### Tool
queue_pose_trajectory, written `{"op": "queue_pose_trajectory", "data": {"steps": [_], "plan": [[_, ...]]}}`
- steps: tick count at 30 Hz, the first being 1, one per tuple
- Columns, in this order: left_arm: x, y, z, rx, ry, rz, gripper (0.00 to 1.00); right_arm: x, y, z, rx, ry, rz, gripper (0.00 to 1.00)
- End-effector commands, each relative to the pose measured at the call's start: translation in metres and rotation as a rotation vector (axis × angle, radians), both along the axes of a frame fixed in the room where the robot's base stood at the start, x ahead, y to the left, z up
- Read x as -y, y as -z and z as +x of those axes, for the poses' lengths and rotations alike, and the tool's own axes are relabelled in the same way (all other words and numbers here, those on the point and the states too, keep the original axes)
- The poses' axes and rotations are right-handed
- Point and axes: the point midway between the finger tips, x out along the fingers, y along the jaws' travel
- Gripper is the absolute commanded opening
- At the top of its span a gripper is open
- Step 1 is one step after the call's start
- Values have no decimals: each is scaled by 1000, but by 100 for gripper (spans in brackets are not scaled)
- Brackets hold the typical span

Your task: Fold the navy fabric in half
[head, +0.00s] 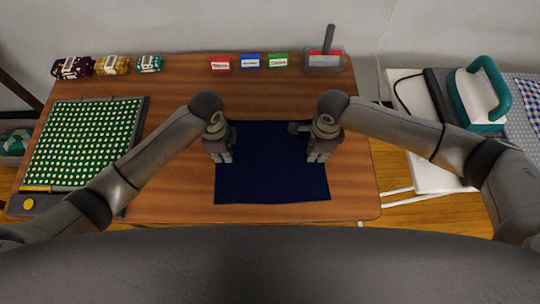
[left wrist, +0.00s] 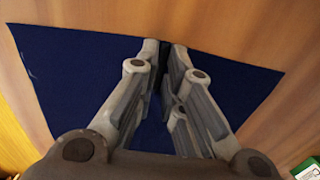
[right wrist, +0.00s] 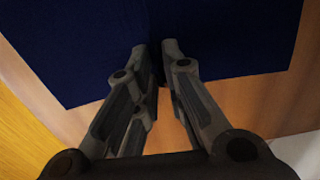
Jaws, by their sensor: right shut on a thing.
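The navy fabric (head: 272,175) lies spread on the wooden table in front of me, a single dark rectangle in the head view. My left gripper (head: 219,158) points down at its left edge. In the left wrist view its fingers (left wrist: 165,45) are close together with navy cloth (left wrist: 75,70) between and around the tips; whether they pinch it I cannot tell. My right gripper (head: 318,158) is at the right edge. In the right wrist view its fingertips (right wrist: 154,48) are shut on the fabric (right wrist: 70,50), with a crease at the tips.
Fabric rolls (head: 110,66), small labelled boxes (head: 250,62) and a red-and-grey container (head: 323,61) line the back edge. A teal iron (head: 482,95) stands to the right, off the table. Bare wood surrounds the fabric.

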Motion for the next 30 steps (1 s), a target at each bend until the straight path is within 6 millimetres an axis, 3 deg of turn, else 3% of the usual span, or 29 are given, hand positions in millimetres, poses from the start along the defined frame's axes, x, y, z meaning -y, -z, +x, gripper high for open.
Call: {"op": "queue_pose_trajectory", "data": {"steps": [3,20,30], "plan": [[0,1,0,-1,0,1,0,2,4,-2,-6,1,-5,0],[-1,4,-2,-6,0,3,0,3,5,-3,-8,1,-8,0],[-1,-11,-1,-4,0,3,0,3,-10,-2,-7,1,-7,0]]}}
